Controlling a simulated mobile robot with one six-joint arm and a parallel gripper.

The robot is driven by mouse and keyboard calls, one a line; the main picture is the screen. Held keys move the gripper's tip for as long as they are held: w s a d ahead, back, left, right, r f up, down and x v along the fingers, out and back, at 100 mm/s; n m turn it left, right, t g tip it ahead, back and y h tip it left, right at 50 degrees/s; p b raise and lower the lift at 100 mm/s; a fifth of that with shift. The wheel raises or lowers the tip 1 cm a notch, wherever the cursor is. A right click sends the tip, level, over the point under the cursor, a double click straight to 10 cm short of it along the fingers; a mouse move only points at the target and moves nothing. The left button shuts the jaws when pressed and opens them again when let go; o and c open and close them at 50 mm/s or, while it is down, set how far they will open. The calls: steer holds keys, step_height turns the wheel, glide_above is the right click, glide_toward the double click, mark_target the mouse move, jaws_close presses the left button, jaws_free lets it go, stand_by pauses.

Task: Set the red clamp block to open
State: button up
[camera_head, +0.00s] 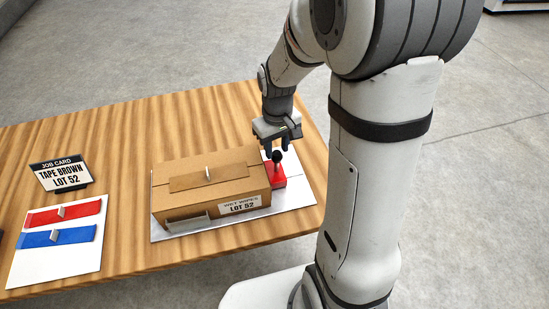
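The red clamp block (277,178) sits at the right side of a cardboard box (205,205), on a pale plate (302,197). A dark knob or lever (276,157) stands up from the block. My gripper (277,146) points down just above the block, with its fingers around or right by the knob. The fingers are small and partly overlap the knob, so I cannot tell whether they touch it or how far apart they are. The box's label reads "WET WIPES LOT 52".
A job card (62,174) reading "TAPE BROWN LOT 52" stands at the left. In front of it, a white board (35,270) carries a red strip (85,210) and a blue strip (75,237). Bare wooden table (180,115) lies behind the box.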

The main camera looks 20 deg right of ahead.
mark_target(277, 169)
step_height(277, 169, down, 7)
steer(key=shift+r, duration=0.15)
steer(key=shift+c, duration=0.5)
jaws_close()
